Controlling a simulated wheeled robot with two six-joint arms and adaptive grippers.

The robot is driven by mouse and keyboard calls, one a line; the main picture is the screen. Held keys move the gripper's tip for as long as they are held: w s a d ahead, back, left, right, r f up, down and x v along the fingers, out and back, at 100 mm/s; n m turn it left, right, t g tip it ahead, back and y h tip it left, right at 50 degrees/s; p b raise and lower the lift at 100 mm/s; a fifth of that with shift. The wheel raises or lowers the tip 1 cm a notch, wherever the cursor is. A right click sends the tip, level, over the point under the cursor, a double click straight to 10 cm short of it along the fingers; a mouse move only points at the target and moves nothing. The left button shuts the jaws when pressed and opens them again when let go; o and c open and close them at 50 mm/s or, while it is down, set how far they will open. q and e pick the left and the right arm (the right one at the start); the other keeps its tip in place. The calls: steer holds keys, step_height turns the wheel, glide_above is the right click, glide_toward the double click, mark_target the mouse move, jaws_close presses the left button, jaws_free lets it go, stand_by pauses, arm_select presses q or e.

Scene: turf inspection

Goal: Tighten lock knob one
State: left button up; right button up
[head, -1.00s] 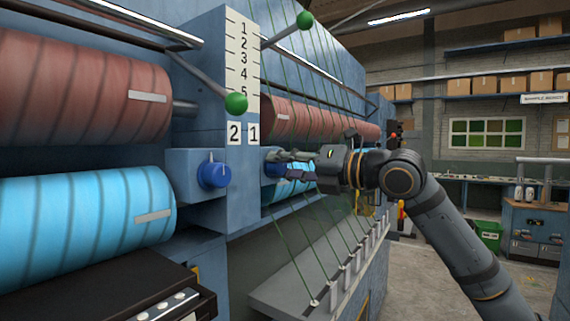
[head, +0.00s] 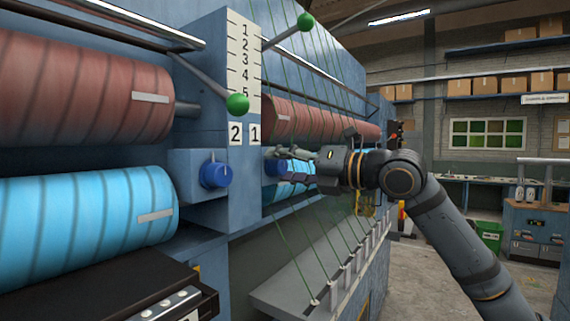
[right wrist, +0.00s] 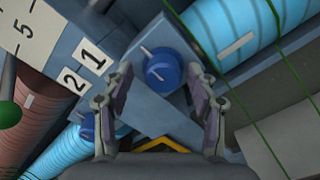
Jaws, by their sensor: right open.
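Lock knob one is a blue round knob (right wrist: 163,71) with a pale pointer line, on a blue block beside the label 1 (right wrist: 95,54). In the head view the knob (head: 274,168) is partly hidden behind my fingers. My right gripper (head: 279,163) is open at the knob. In the right wrist view its two fingers (right wrist: 160,78) stand on either side of the knob, with gaps showing, so it is not gripped. A second blue knob (head: 215,174) sits by the label 2 (head: 235,134). My left gripper is not in view.
Red rollers (head: 80,88) and light-blue rollers (head: 85,220) flank the blue machine column. Green-balled levers (head: 237,104) stick out above the knobs. Thin green strands (head: 290,250) run down to a grey ledge close to my right gripper.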

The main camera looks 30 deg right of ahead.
steer(key=shift+d+r, duration=0.1)
steer(key=shift+r, duration=0.05)
step_height(320, 180, up, 10)
stand_by(0.6)
stand_by(0.4)
